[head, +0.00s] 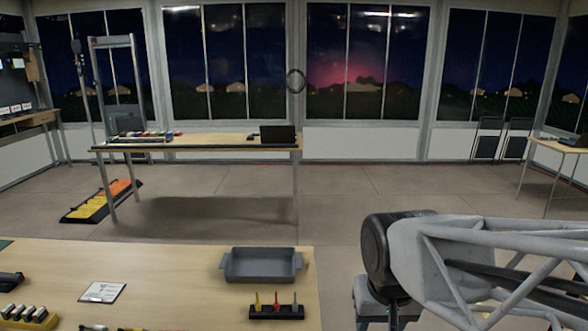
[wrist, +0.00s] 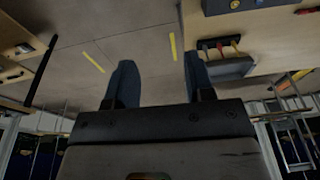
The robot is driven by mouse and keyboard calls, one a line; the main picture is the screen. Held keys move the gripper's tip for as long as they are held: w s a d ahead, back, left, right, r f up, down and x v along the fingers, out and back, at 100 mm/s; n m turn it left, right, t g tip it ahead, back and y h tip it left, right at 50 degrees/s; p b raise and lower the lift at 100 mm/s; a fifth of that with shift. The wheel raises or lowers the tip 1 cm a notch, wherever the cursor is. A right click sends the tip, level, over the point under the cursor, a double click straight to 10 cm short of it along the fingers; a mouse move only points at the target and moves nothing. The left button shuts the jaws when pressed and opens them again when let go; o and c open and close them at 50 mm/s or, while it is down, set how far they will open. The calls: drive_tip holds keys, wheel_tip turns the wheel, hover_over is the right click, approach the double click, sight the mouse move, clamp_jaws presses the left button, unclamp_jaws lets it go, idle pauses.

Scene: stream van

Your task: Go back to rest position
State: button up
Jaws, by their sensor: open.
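My gripper (wrist: 160,85) is open in the wrist view, with its two dark fingers apart and nothing between them. Beyond the fingers is bare floor (wrist: 130,40) with yellow tape strips. In the head view my arm reaches in from the right, past the right edge of the near table (head: 180,262). The fingers do not show clearly in the head view.
The near table holds a grey tray (head: 262,264), a black rack (head: 277,312) with coloured tools, a white card (head: 103,292) and a yellow holder (head: 28,317) at left. A far table (head: 200,142) stands behind. Floor between the tables is mostly clear.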

drive_tip(key=s+d, duration=0.4)
drive_tip(key=s, duration=0.2)
drive_tip(key=shift+d+r, duration=0.25)
drive_tip(key=shift+r, duration=0.1)
drive_tip(key=shift+w, duration=0.1)
idle(2.4)
